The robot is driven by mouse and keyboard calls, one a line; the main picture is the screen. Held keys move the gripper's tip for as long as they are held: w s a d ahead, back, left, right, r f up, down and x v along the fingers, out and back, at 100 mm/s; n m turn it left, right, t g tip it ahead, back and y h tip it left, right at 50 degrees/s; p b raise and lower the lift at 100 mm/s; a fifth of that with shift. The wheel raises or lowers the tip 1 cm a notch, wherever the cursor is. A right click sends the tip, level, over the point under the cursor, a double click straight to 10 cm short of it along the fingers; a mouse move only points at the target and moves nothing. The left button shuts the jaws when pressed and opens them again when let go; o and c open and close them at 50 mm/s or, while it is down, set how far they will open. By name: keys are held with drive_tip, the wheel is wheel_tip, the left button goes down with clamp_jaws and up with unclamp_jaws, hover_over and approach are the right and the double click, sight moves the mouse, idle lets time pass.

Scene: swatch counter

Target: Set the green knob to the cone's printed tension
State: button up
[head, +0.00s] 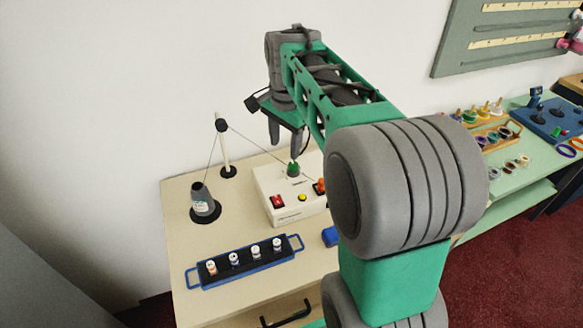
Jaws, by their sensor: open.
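The green knob (293,169) stands on top of a white box (296,206) on the cream counter. My gripper (286,147) is open, its two grey fingers pointing down above and slightly behind or beside the knob. I cannot tell how far apart they are from the knob. The dark grey cone (201,193) stands on a black round base at the counter's left. It carries a small pale printed label (202,207), too small to read here. The knob's setting and any scale marks are too small to read.
The box also has a red switch (277,201), a yellow button (302,197) and an orange-red part (320,186). A thread runs from the cone over a white post (223,150). A blue-handled rack (245,262) with several small spools lies in front. A blue block (330,236) sits right.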

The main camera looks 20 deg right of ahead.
sight(294, 164)
drive_tip(key=w+d+f+m, duration=0.1)
drive_tip(key=w+f+m, duration=0.1)
drive_tip(key=w+d+f+m+g+b, duration=0.1)
drive_tip(key=w+d+f+m, duration=0.3)
drive_tip(key=w, duration=0.1)
drive_tip(key=shift+g, duration=0.3)
drive_tip(key=shift+w+d+f+m, duration=0.15)
drive_tip(key=shift+w+f+m, duration=0.05)
drive_tip(key=shift+f+m, duration=0.1)
wheel_tip(294, 164, down, 8)
drive_tip(key=shift+r, duration=0.25)
clamp_jaws()
